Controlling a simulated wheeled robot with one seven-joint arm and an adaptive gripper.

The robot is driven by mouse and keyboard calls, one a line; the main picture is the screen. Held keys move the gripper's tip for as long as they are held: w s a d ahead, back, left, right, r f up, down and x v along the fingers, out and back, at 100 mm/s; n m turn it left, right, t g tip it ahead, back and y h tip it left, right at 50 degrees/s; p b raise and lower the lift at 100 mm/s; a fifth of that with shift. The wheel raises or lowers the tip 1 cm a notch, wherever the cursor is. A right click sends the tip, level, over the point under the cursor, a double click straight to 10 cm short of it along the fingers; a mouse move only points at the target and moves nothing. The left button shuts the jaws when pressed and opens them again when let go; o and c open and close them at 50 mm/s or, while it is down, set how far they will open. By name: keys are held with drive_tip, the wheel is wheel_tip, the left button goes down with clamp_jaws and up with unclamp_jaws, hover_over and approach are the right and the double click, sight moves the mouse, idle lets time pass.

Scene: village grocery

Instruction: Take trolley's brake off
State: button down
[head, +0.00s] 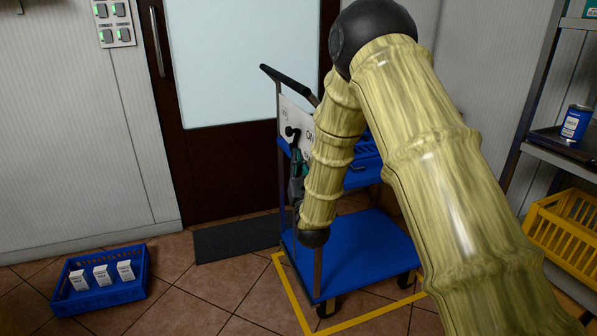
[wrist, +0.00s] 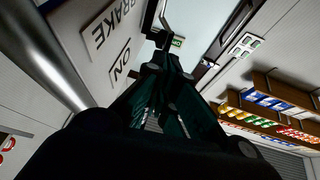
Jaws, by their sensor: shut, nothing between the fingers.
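The trolley (head: 372,243) has blue decks, a dark frame and a black push handle (head: 290,82). A white sign plate (head: 301,118) hangs on its handle end, partly hidden by my arm. In the wrist view, the sign (wrist: 98,52) reads BRAKE and ON, upside down. A black brake lever with a round knob (head: 290,131) shows in front of the plate; a dark bar (wrist: 151,18) shows beyond my fingertips in the wrist view. My gripper (head: 296,158) points upward, shut and empty, just below the knob. Whether it touches the lever is unclear.
The trolley stands inside a yellow floor outline (head: 290,296). A blue crate (head: 102,291) with white cartons sits on the floor at left. A door (head: 240,70) and dark mat (head: 236,238) are behind. A shelf rack with a yellow crate (head: 566,238) stands at right.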

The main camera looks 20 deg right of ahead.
drive_tip(key=a+b+x, duration=0.1)
drive_tip(key=x, duration=0.7)
drive_tip(key=shift+w+d, duration=0.2)
drive_tip(key=shift+d, duration=0.3)
drive_tip(key=shift+r, duration=0.15)
